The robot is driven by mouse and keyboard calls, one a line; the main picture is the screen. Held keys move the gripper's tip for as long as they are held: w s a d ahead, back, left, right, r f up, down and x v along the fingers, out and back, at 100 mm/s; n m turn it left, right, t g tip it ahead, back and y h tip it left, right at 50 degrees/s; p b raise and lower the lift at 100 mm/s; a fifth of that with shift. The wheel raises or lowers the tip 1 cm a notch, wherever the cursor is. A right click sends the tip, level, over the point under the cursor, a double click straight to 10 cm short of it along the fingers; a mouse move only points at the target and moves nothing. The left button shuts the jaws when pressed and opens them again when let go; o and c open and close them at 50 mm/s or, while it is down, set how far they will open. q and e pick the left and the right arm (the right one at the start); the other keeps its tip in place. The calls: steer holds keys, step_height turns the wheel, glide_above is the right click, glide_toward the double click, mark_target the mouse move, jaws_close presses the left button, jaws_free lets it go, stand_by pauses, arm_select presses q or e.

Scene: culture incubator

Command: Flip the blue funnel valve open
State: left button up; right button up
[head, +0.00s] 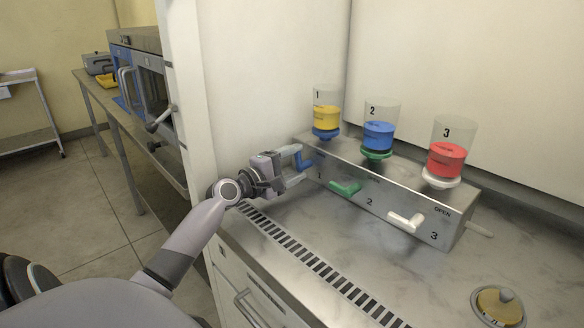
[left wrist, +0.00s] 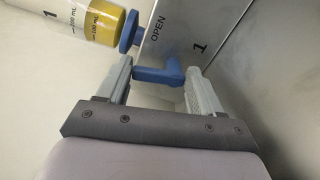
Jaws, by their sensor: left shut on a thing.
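The blue valve handle (head: 304,163) is on the front of the metal funnel block (head: 400,190), at position 1 on its left end. In the left wrist view the blue handle (left wrist: 160,75) is bent, with one arm lying across between the fingers, near the word OPEN. My left gripper (head: 298,167) is shut on this handle; its fingers show on either side of it in the left wrist view (left wrist: 160,88). The funnel above position 1 (head: 326,118) holds yellow liquid and has a blue base. My right gripper is not in view.
A green handle (head: 346,188) and a white handle (head: 405,222) sit at positions 2 and 3, under funnels with blue (head: 378,136) and red (head: 447,160) liquid. A slotted vent (head: 300,255) runs along the bench edge.

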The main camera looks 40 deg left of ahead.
arm_select(q)
steer(key=shift+d+f+m+b, duration=0.1)
steer(key=shift+m+b, duration=0.1)
steer(key=shift+m, duration=0.4)
steer(key=shift+d+m+b, duration=0.1)
steer(key=shift+m+b, duration=0.05)
steer(key=shift+m, duration=0.45)
steer(key=o, duration=1.1)
steer(key=shift+c, duration=0.2)
steer(key=shift+s, duration=0.15)
steer(key=shift+s+a, duration=0.15)
steer(key=shift+s, duration=1.6)
steer(key=shift+s+a, duration=0.15)
steer(key=shift+s, duration=1.6)
